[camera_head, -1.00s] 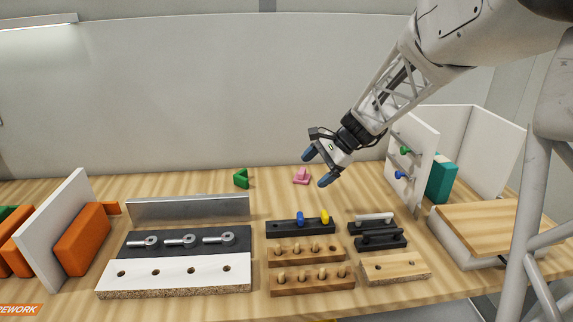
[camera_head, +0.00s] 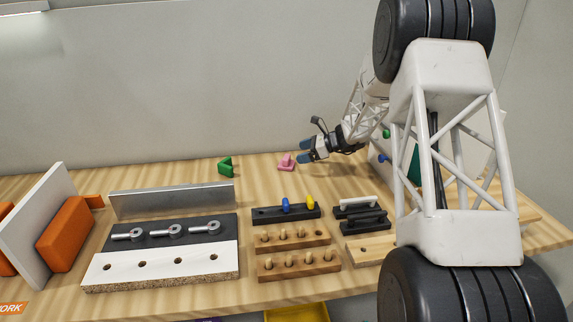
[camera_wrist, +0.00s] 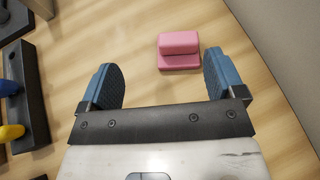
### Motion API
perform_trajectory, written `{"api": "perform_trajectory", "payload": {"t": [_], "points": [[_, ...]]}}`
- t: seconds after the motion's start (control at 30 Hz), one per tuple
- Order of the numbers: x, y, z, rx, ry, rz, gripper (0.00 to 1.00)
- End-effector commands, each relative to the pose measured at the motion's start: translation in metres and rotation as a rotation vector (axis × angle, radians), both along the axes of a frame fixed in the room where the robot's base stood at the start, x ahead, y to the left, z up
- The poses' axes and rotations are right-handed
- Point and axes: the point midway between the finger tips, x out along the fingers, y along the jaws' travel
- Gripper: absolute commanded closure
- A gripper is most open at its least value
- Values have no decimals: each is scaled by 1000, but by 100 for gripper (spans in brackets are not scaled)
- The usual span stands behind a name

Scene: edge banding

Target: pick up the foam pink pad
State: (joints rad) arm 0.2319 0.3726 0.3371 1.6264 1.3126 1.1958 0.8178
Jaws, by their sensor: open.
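The pink foam pad (camera_head: 287,161) lies on the wooden table near the back wall. In the wrist view, the pink pad (camera_wrist: 179,50) shows a raised block on a flat base. My gripper (camera_head: 303,151) is low over the table, just right of the pad, with its fingers pointing left toward it. In the wrist view my gripper (camera_wrist: 162,80) is open and empty. The pad lies ahead of the fingertips, closer to the right finger, and does not appear to be held.
A green foam piece (camera_head: 226,166) lies left of the pad. Dark and wooden peg blocks (camera_head: 293,239) stand in front. The back wall is close behind. My arm hides much of the right side.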

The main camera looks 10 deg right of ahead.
Motion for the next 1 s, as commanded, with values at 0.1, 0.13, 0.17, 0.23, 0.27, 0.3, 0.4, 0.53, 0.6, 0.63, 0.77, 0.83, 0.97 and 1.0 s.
{"api": "perform_trajectory", "payload": {"t": [0.1, 0.13, 0.17, 0.23, 0.27, 0.3, 0.4, 0.53, 0.6, 0.63, 0.77, 0.83, 0.97, 1.0], "points": [[14, -7, -13, 37, 22, -33, 12], [17, -8, -15, 44, 26, -38, 12], [18, -9, -17, 50, 29, -44, 12], [22, -11, -19, 60, 35, -53, 12], [22, -11, -20, 62, 36, -55, 12], [23, -11, -20, 64, 37, -56, 12], [23, -12, -20, 65, 37, -58, 12], [23, -12, -20, 64, 37, -57, 12], [23, -11, -20, 64, 37, -56, 12], [23, -11, -21, 64, 37, -56, 12], [25, -5, -23, 64, 37, -55, 12], [27, 0, -25, 63, 37, -55, 12], [30, 8, -29, 63, 37, -56, 12], [31, 10, -30, 63, 37, -56, 12]]}}
